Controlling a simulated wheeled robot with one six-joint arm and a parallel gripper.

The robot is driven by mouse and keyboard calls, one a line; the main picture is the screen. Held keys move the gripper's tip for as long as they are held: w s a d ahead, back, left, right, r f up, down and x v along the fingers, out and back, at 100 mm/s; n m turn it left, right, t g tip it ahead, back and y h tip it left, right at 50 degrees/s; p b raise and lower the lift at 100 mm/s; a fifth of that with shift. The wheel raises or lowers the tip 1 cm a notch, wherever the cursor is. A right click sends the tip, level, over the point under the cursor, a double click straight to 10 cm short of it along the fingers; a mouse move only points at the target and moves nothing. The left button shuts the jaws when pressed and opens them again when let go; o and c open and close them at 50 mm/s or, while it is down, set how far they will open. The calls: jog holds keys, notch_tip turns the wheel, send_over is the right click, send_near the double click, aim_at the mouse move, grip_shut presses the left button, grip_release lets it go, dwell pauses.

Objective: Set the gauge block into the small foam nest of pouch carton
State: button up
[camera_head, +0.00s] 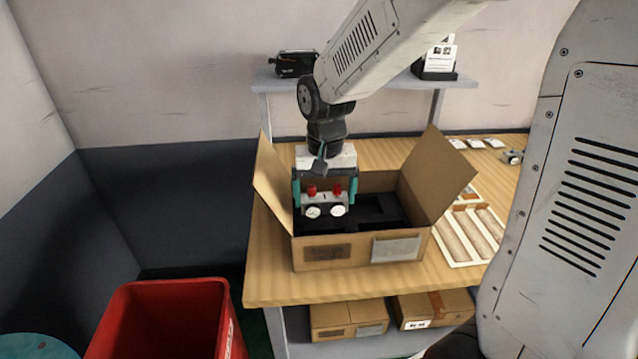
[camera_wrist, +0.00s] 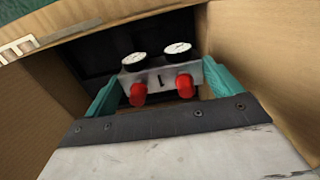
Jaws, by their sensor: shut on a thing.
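The gauge block (camera_head: 325,203) is a silver-grey block with two round white dials and two red knobs. My gripper (camera_head: 325,190) has teal fingers shut on its two ends and holds it inside the open carton (camera_head: 342,254), at the left side. The wrist view shows the gauge block (camera_wrist: 161,78) between the teal fingers of my gripper (camera_wrist: 165,88). The black foam (camera_head: 378,212) lines the carton, with recesses to the right of the block. The block's underside is hidden, so I cannot tell whether it touches the foam.
The carton's flaps stand open at left (camera_head: 272,182) and right (camera_head: 437,172). A partitioned tray (camera_head: 468,228) lies right of the carton on the wooden table (camera_head: 270,287). A shelf (camera_head: 375,83) stands behind. A red bin (camera_head: 165,318) is at front left.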

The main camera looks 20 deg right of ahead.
aim_at(336, 213)
jog(key=shift+a+f, duration=0.1)
jog(key=shift+f, duration=3.7)
jog(key=shift+f, duration=1.4)
jog(key=o, duration=0.9)
notch_tip(336, 213, up, 8)
jog(key=shift+f, duration=0.15)
jog(key=shift+n+g, duration=0.7)
jog(key=shift+n, duration=0.1)
jog(key=s, duration=0.3)
jog(key=s+r, duration=0.1)
jog(key=shift+s+d, duration=0.25)
jog(key=shift+s, duration=0.15)
jog(key=s+d+r+n+t, duration=0.1)
jog(key=s+r, duration=0.5)
jog(key=s, duration=0.2)
jog(key=s+d+r+n+t, duration=0.1)
jog(key=s+r, duration=0.5)
jog(key=s, duration=0.3)
jog(key=shift+d+t, duration=0.4)
